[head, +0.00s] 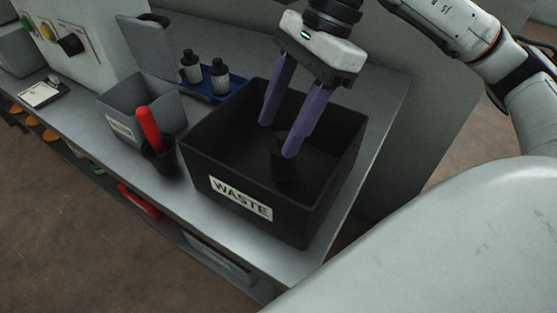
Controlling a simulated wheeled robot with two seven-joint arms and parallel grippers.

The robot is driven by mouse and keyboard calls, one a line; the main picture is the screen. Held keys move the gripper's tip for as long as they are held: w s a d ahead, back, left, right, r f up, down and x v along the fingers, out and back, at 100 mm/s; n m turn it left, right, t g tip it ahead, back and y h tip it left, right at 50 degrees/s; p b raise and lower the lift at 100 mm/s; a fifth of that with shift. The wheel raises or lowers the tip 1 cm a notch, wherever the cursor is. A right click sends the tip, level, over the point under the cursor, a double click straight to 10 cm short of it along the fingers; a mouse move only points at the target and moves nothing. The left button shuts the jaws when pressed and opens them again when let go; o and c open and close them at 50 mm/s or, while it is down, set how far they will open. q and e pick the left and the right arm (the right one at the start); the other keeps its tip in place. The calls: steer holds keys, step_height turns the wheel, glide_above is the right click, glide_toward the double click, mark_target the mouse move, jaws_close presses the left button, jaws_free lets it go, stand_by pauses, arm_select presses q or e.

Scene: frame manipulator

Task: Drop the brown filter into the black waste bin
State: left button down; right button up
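The black waste bin (204,185) stands on the grey bench with a white WASTE label on its front. My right gripper (277,139) points down into the bin's opening, its two purple fingers spread apart. A dark cylinder (283,172), which looks like the filter, is inside the bin's outline, low by the fingertips. The nearer finger overlaps its upper part. It looks nearly black, and I cannot tell whether it touches the bin floor. My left gripper is not in view.
A grey open-lidded box (138,98) and a dark cup (160,158) with a red-handled tool (150,130) stand left of the bin. A blue tray (219,95) with two dark-capped bottles is behind. A control panel (72,45) is at the far left.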

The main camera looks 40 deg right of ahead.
steer(key=v, duration=1)
steer(key=shift+p, duration=0.35)
steer(key=shift+r, duration=0.1)
